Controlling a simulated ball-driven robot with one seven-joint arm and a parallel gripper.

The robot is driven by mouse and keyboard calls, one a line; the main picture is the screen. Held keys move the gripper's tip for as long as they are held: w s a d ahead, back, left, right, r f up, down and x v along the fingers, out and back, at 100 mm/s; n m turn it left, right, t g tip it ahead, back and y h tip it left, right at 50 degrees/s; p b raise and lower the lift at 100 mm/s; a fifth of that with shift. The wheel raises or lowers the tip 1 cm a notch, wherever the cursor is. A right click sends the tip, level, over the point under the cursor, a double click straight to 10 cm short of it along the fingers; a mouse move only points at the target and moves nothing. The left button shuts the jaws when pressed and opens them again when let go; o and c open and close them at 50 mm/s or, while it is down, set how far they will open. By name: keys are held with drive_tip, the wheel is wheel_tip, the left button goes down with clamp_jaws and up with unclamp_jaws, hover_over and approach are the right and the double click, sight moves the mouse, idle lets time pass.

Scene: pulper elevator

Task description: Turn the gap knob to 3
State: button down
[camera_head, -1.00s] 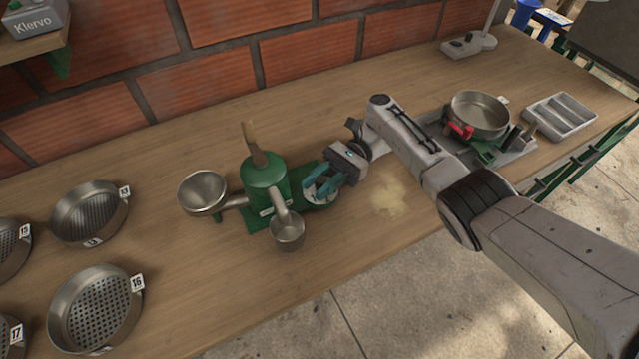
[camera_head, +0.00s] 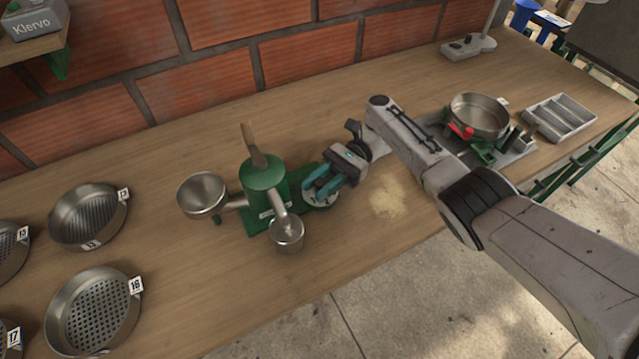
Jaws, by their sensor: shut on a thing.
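The green pulper (camera_head: 264,178) stands on the wooden table, with a metal bowl-shaped hopper (camera_head: 202,194) on its left and a metal cup (camera_head: 286,234) at its front. The gap knob with its pale dial (camera_head: 321,198) is at the pulper's right side. My gripper (camera_head: 316,188) reaches in from the right, its teal fingers shut on the knob. The fingers cover much of the knob, and the dial's numbers and pointer are too small to read.
Numbered metal sieves (camera_head: 94,310) lie at the left. A pan (camera_head: 479,117) on a green-based device and a grey divided tray (camera_head: 559,118) stand at the right. Pale powder (camera_head: 388,199) lies under my arm. The brick wall (camera_head: 200,97) bounds the back.

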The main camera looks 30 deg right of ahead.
sight(321, 181)
drive_tip(key=shift+w+d+r, duration=0.1)
drive_tip(key=shift+w, duration=0.1)
drive_tip(key=c, duration=1)
unclamp_jaws()
drive_tip(key=shift+o, duration=0.2)
drive_tip(key=shift+s, duration=0.1)
drive_tip(key=shift+r+p, duration=0.4)
wheel_tip(321, 181, up, 3)
drive_tip(key=shift+f+p, duration=0.1)
drive_tip(key=shift+p, duration=0.8)
drive_tip(key=s+r+p, duration=0.6)
drive_tip(key=s+r, duration=0.3)
drive_tip(key=s, duration=0.5)
drive_tip(key=shift+r, duration=0.1)
